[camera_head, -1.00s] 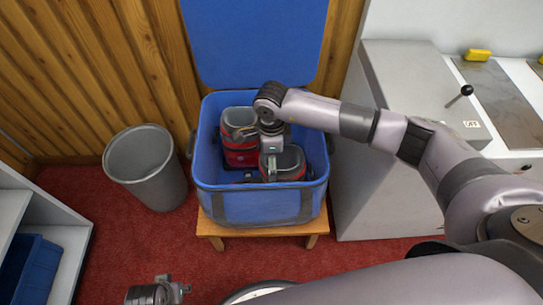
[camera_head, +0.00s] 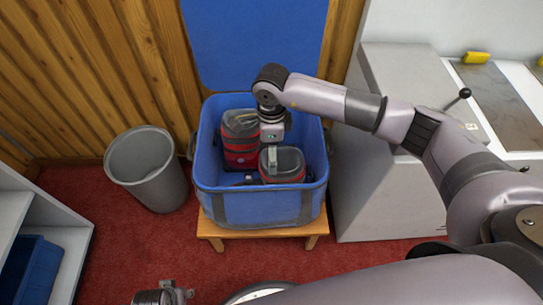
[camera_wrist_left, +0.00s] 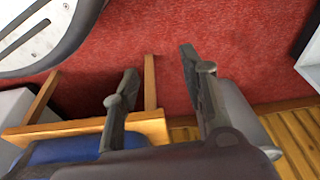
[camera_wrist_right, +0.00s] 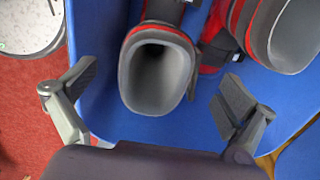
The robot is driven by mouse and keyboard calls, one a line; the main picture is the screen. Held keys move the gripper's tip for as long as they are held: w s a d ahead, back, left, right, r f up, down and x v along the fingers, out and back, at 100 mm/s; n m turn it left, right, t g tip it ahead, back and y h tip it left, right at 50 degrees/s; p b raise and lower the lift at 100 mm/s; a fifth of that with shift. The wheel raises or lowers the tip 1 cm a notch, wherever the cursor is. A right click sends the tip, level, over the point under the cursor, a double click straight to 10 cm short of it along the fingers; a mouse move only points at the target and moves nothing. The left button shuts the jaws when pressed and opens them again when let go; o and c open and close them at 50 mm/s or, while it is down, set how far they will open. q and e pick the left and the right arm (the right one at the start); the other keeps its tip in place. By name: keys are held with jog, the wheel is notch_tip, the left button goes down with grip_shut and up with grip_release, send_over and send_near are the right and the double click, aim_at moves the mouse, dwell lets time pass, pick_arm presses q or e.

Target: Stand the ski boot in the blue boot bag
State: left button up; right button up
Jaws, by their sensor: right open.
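The blue boot bag (camera_head: 250,205) stands with its lid raised. Two red and grey ski boots are inside it. The front-right boot (camera_head: 284,167) stands upright, its grey cuff opening up; the right wrist view shows this boot (camera_wrist_right: 160,85) from above. The other boot (camera_head: 240,140) is upright at the back left, also partly in the right wrist view (camera_wrist_right: 290,35). My right gripper (camera_head: 271,145) is open and empty above the front boot, its fingers apart on either side. My left gripper (camera_wrist_left: 155,85) is open and empty, low at the head view's bottom edge.
The bag rests on a small wooden stool (camera_head: 255,234). A grey bin (camera_head: 150,175) stands to its left against the wood-panelled wall. A grey cabinet (camera_head: 385,195) stands close on the right. A shelf with a blue tray (camera_head: 35,270) is at the lower left. Red carpet lies between.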

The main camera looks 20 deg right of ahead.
pick_arm(q)
jog(key=shift+s+f, duration=0.2)
jog(key=shift+f, duration=0.35)
jog(key=shift+s+f, duration=0.2)
jog(key=shift+f, duration=0.35)
pick_arm(e)
notch_tip(320, 180, up, 7)
jog(key=shift+f, duration=0.1)
